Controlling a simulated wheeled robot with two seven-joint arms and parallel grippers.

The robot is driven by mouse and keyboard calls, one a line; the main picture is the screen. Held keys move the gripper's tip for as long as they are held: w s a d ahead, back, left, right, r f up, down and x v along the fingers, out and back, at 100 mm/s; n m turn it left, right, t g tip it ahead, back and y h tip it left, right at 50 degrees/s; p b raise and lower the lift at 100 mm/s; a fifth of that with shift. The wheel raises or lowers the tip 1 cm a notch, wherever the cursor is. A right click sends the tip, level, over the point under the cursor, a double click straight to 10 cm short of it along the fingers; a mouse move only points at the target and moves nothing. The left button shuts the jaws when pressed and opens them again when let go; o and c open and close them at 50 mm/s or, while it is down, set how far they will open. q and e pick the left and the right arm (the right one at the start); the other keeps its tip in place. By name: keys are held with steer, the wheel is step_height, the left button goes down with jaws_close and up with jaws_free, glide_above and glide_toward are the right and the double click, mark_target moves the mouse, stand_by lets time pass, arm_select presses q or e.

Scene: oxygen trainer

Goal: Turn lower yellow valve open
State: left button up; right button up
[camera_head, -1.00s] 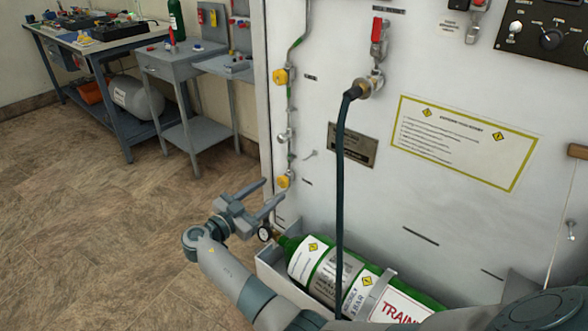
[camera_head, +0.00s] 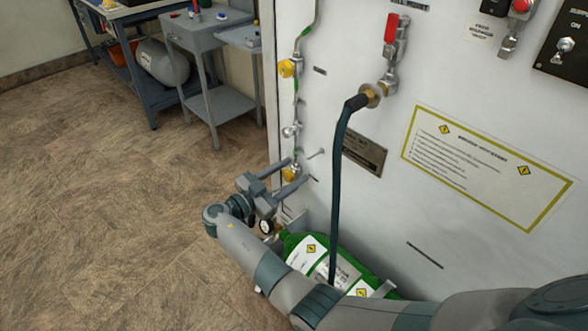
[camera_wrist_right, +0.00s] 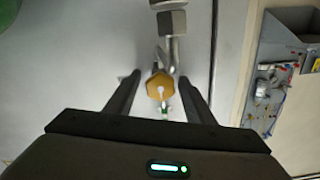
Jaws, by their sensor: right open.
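The lower yellow valve (camera_head: 290,174) sits low on the pipe at the left edge of the white panel. My right gripper (camera_head: 298,168) is open, with its two fingers reaching toward the panel around this valve in the head view. In the right wrist view the yellow valve knob (camera_wrist_right: 160,86) lies between the open fingertips (camera_wrist_right: 160,80), with gaps on both sides; the fingers look apart from it. The upper yellow valve (camera_head: 288,68) is higher on the same pipe. My left gripper is not in view.
A green cylinder (camera_head: 300,248) lies in a holder below the gripper. A dark hose (camera_head: 338,190) hangs from the panel, right of the gripper. A small gauge (camera_head: 266,226) is just below it. Open floor lies left; a grey stand (camera_head: 212,105) is behind.

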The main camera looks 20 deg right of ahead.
steer(key=c, duration=1.1)
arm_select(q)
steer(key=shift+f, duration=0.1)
arm_select(e)
steer(key=shift+o, duration=0.2)
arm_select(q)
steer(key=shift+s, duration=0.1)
arm_select(e)
steer(key=shift+f+n+b, duration=0.1)
steer(key=shift+n+b, duration=0.5)
steer(key=shift+n, duration=0.4)
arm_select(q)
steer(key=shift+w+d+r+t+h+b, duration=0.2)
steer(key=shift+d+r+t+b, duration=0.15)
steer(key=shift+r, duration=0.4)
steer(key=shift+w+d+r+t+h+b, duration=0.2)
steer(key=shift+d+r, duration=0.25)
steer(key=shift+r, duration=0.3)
arm_select(e)
steer(key=shift+n, duration=1.1)
